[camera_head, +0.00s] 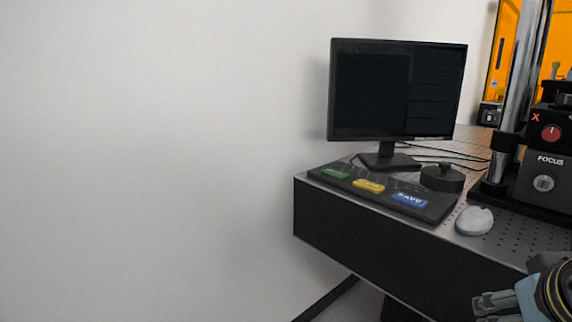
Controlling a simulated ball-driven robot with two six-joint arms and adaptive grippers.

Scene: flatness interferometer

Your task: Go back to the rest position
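My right gripper (487,307) shows at the bottom right corner, in front of the table's front side and apart from the things on top. Its light blue-grey fingers point left and are partly cut off by the lower frame edge, so I cannot tell whether they are open or shut. I see nothing held in the part that shows. My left gripper is not in view.
A perforated table (525,232) fills the right side. It carries a dark monitor (370,95), a control panel (425,208) with green, yellow and blue keys, a black knob (442,178), a white mouse (474,220) and the instrument (545,180). A bare wall is at left.

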